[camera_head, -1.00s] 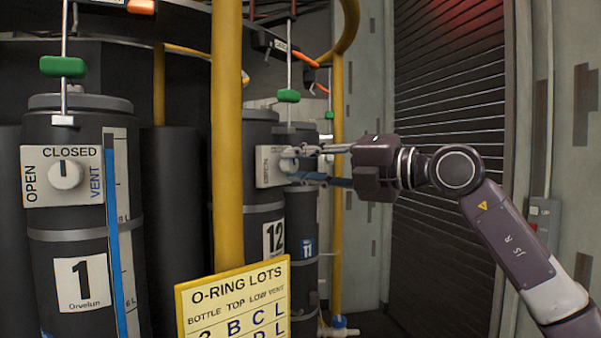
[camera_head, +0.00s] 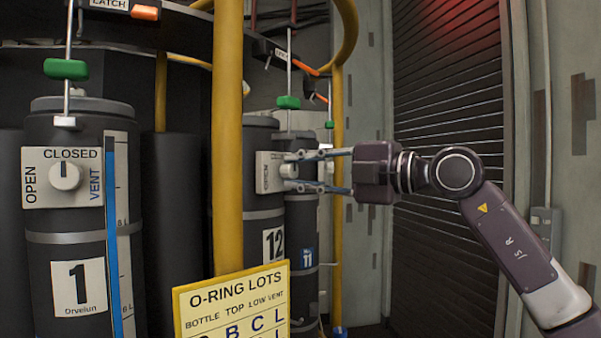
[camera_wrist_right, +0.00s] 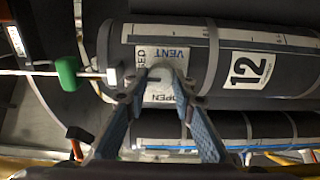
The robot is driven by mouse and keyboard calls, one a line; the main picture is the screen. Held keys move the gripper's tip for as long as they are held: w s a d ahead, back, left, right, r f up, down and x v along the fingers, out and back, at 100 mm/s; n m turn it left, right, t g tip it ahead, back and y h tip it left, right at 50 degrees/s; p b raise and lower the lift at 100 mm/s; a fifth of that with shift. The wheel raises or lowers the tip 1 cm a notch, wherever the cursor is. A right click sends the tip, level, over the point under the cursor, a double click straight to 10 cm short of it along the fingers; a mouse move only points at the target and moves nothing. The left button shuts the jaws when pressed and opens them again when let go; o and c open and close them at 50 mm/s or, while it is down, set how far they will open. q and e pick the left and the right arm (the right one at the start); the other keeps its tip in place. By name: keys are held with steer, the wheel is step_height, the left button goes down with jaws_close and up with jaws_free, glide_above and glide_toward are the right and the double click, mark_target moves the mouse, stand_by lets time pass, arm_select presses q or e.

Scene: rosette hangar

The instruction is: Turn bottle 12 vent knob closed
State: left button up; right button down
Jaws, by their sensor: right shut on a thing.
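Bottle 12 (camera_head: 263,223) is a dark cylinder behind the yellow post, with a white "12" label; it lies sideways in the right wrist view (camera_wrist_right: 285,42). Its pale vent plate (camera_head: 263,171) carries the round vent knob (camera_head: 288,171). In the right wrist view, the plate shows "VENT", "OPEN" and part of "CLOSED" around the knob (camera_wrist_right: 164,72). My right gripper (camera_head: 296,172) comes in from the right and is shut on the knob, one finger on each side (camera_wrist_right: 160,88). The fingers partly hide the knob, and its pointer is unclear. My left gripper is out of view.
Bottle 1 (camera_head: 73,256) stands at left with its own vent knob (camera_head: 66,176). The yellow post (camera_head: 228,130) and O-ring lots sign (camera_head: 232,297) stand in front of bottle 12. Bottle 11 (camera_head: 301,222) is close beside it. A slatted shutter (camera_head: 447,90) is at right.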

steer(key=c, duration=1.6)
jaws_free()
steer(key=shift+d, duration=0.1)
steer(key=v, duration=1.2)
